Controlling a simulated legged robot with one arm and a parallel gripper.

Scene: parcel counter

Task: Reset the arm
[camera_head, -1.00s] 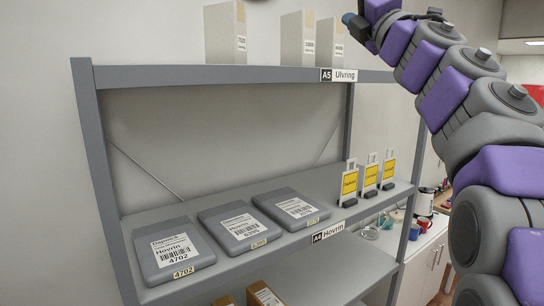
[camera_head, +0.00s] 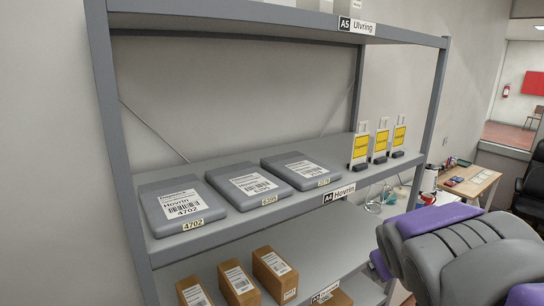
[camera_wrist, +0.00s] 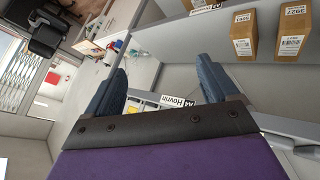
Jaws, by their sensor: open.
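My gripper (camera_wrist: 158,88) shows in the wrist view with its two blue-grey fingers spread apart and nothing between them. Beyond the fingers are the shelf rack and the floor. In the head view my purple and grey arm fills the lower right, low beside the shelf rack (camera_head: 262,218); my gripper is not visible there. Three grey flat parcels (camera_head: 183,207) with white labels lie on the middle shelf, apart from my arm.
Three yellow tagged stands (camera_head: 360,148) are on the middle shelf's right end. Brown boxes (camera_head: 238,283) stand on the lower shelf; some show in the wrist view (camera_wrist: 243,36). A desk (camera_head: 470,182) and a dark chair (camera_head: 533,185) are at the right.

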